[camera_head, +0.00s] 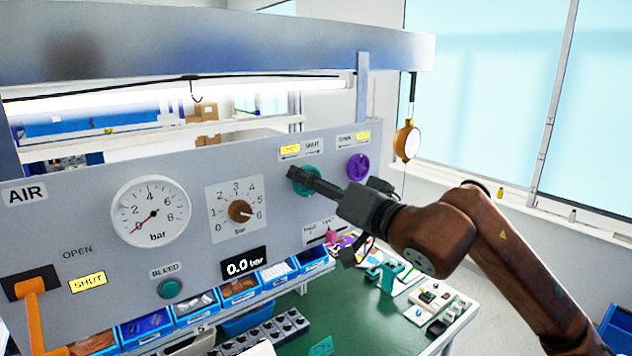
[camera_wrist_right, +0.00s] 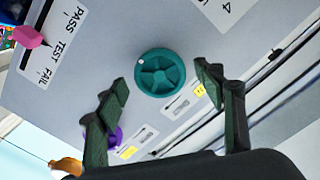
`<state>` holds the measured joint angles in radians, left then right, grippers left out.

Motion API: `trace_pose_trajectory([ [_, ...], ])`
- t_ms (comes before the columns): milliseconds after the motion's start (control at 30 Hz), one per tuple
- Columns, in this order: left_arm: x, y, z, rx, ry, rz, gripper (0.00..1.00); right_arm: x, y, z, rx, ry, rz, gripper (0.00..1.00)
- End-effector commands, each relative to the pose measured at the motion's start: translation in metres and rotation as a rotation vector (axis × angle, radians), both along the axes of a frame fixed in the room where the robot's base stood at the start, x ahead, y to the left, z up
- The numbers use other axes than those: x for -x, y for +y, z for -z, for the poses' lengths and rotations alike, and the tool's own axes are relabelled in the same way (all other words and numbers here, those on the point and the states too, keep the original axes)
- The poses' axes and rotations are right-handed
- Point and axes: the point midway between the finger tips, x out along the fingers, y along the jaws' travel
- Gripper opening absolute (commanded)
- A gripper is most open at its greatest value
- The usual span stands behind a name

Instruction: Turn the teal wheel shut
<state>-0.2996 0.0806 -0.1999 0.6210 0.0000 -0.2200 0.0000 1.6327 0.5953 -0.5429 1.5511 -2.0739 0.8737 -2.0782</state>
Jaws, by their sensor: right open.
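The teal wheel (camera_head: 311,172) is on the grey panel, partly hidden behind my right gripper (camera_head: 295,178) in the head view. Above it, a label pair (camera_head: 301,148) has its left word, OPEN, lit yellow; SHUT is unlit. In the right wrist view the wheel (camera_wrist_right: 160,72) is fully seen, spoked, with a small pale dot at its upper-left rim. My left gripper is not in view.
A purple wheel (camera_head: 358,167) sits just right of the teal one. Blue bins (camera_head: 240,290) stand below.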

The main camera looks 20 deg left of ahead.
Motion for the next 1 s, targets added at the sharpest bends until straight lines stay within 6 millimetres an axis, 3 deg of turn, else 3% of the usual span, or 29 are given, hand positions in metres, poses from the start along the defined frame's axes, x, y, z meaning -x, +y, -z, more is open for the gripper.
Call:
trace_pose_trajectory([
  [133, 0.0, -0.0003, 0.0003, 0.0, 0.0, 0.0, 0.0, 0.0001, 0.0, 0.0005, 0.0, 0.001, -0.001, 0.61],
  [700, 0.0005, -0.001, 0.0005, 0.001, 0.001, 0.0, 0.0, 0.0004, -0.0002, 0.0002, 0.0, 0.001, -0.001, 0.22],
  [1000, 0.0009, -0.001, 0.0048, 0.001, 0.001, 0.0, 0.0, 0.0002, -0.0003, 0.0009, -0.02, 0.026, 0.0, 0.21],
])
